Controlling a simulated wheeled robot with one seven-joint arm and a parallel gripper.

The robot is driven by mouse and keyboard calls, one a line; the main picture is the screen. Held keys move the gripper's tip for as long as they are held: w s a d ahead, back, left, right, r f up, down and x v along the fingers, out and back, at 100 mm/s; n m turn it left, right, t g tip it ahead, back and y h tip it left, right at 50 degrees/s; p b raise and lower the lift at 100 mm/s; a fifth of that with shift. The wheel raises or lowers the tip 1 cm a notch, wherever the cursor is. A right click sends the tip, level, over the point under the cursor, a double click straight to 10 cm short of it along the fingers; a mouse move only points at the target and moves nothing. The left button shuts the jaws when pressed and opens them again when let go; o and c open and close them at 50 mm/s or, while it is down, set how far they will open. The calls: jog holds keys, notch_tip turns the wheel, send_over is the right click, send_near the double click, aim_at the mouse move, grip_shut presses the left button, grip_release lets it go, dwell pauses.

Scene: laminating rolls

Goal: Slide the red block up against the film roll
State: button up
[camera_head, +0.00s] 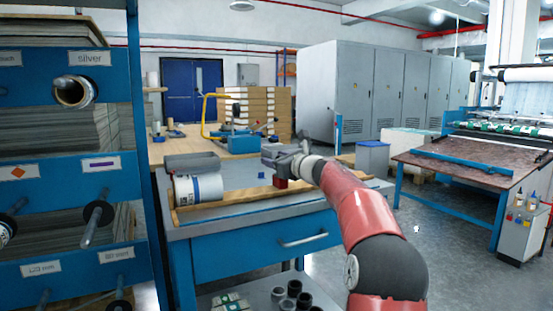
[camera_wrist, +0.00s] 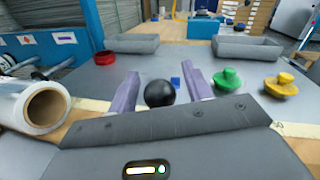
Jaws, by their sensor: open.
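The film roll (camera_head: 198,188) lies at the left end of the wooden strip on the bench. Its hollow end shows at the left of the wrist view (camera_wrist: 46,106). A small dark red block (camera_head: 280,183) is at the wooden strip, right of the roll and apart from it, just below my gripper (camera_head: 272,158). The block's red sides do not show in the wrist view. There my open gripper (camera_wrist: 160,84) has its two purple fingers on either side of a black ball (camera_wrist: 159,93). I cannot tell whether the fingers touch the ball or whether it belongs to the block.
Beyond the fingers are a red ring (camera_wrist: 104,58), a small blue square (camera_wrist: 175,82), a green knob (camera_wrist: 229,79) and a yellow knob (camera_wrist: 281,84). Grey trays (camera_wrist: 134,43) (camera_wrist: 248,48) stand at the back. A blue shelf rack (camera_head: 70,190) stands left of the bench.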

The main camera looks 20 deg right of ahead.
jog(key=shift+c, duration=0.3)
grip_shut()
jog(key=a+b, duration=0.1)
jog(key=a, duration=0.5)
jog(key=a+b, duration=0.2)
jog(key=a, duration=0.4)
jog(key=shift+s+a, duration=0.2)
jog(key=shift+a, duration=0.05)
jog(key=shift+r, duration=0.1)
jog(key=shift+o, duration=0.3)
grip_release()
